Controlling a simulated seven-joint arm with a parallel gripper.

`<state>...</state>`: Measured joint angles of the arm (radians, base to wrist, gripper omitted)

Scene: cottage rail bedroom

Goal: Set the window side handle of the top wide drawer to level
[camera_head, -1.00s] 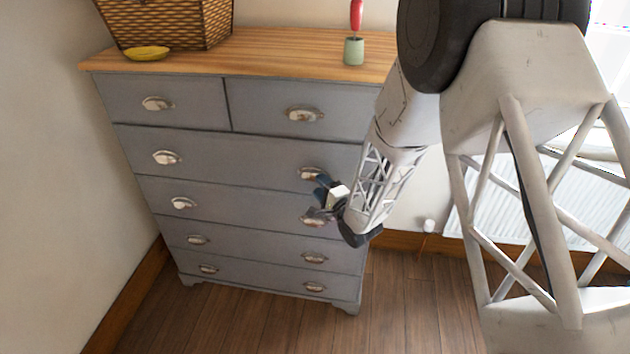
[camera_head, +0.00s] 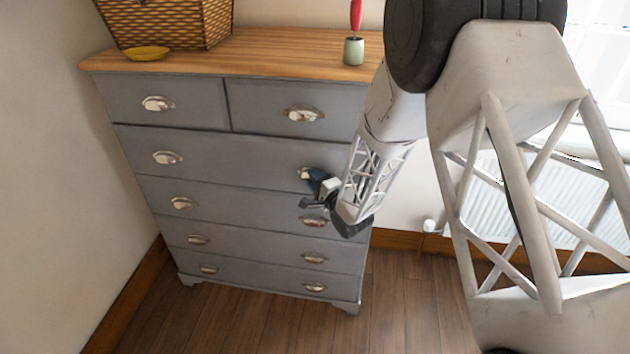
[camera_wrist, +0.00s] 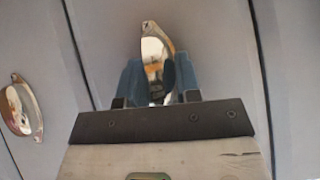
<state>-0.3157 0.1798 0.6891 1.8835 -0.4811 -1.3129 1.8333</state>
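The top wide drawer (camera_head: 235,160) is grey and closed, just under the two small top drawers. Its window side handle is a worn metal cup pull (camera_head: 304,173), partly hidden by my gripper in the head view. In the wrist view this handle (camera_wrist: 155,55) stands lengthwise between the two blue fingers, about along the drawer seams; I cannot tell a small tilt. My gripper (camera_head: 313,190) is at the drawer front, its fingers apart on either side of the handle. Contact is not clear. The drawer's other handle (camera_head: 167,157) looks about level.
Another cup handle (camera_wrist: 20,108) shows at the left of the wrist view. A radiator (camera_head: 500,200) is at right. Floor before the dresser is clear.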

